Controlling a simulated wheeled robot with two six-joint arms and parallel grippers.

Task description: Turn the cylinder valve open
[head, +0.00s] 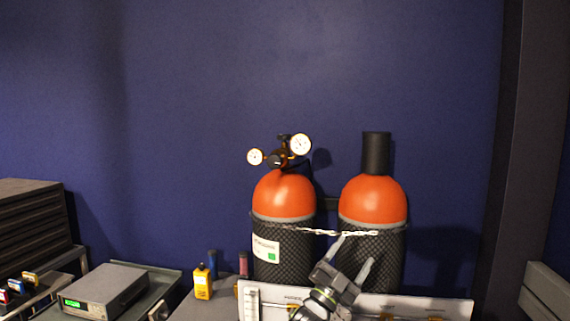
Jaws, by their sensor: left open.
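Two gas cylinders with orange shoulders and black mesh sleeves stand side by side against the blue wall. The left cylinder (284,196) carries a brass regulator with two round white gauges (300,144). A dark valve fitting (284,138) shows at its top, small and partly hidden by the regulator; I cannot tell how far it is turned. The right cylinder (372,199) has a tall black cap (376,153). My left gripper (355,251) is open and empty, its fingers pointing up in front of the right cylinder, below and right of the regulator. My right gripper is out of view.
A chain (330,232) runs across both cylinders. A white panel (420,304) stands low in front of them. A yellow handheld device (202,282) and a grey meter with green display (105,290) sit left. The space above the cylinders is clear.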

